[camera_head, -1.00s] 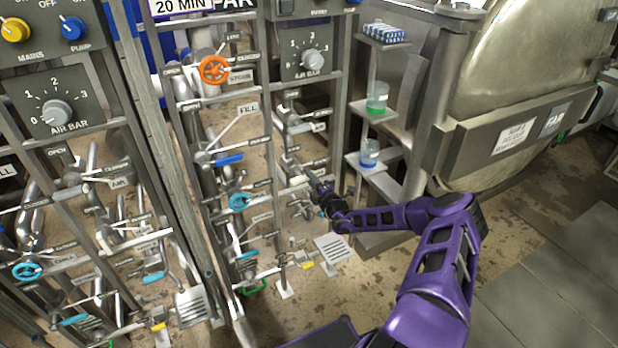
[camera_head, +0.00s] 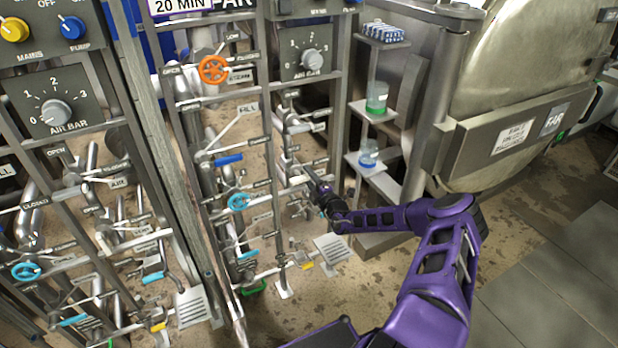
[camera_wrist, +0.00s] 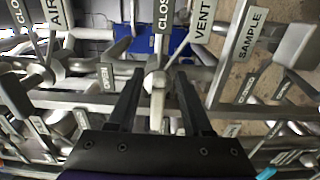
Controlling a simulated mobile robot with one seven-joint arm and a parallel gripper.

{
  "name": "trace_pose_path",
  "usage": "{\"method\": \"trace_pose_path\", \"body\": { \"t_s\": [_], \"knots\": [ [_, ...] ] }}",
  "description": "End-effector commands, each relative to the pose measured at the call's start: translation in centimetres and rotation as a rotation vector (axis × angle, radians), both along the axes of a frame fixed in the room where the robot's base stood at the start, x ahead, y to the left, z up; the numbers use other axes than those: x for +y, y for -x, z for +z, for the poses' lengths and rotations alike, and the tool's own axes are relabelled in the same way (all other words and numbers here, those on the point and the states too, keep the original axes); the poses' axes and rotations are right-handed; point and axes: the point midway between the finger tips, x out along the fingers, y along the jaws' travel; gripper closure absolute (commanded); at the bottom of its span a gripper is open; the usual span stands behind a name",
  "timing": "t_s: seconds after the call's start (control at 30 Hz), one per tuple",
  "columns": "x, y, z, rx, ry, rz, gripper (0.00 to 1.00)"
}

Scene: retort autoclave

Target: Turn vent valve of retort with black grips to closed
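My gripper (camera_wrist: 160,76) has its two black fingers apart. They stand on either side of a pale metal valve stem (camera_wrist: 157,88), and a gap shows between stem and fingers. A VENT label (camera_wrist: 204,20) is just beyond the right finger, and a CLOSED label (camera_wrist: 163,14) is straight ahead above the stem. In the head view my gripper (camera_head: 318,186) is at the pipework of the right-hand frame, beside a pale lever (camera_head: 299,181). I cannot tell whether the fingers touch the lever there. The black grips are not clearly identifiable.
A SAMPLE label (camera_wrist: 250,32) and more pipes crowd around the gripper. An orange handwheel (camera_head: 213,69) and a blue one (camera_head: 238,202) are to the left. Shelves with bottles (camera_head: 377,98) and a large metal vessel (camera_head: 540,70) stand right. Floor is clear at lower right.

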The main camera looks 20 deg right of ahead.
Motion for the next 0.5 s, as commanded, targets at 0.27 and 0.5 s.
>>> {"method": "trace_pose_path", "body": {
  "t_s": [0.27,0.5],
  "knots": [
    [-0.1,1.1,0.1,0.0,0.001,0.0,0.5],
    [-0.3,6.1,0.2,0.001,-0.002,-0.001,0.5]
  ]
}}
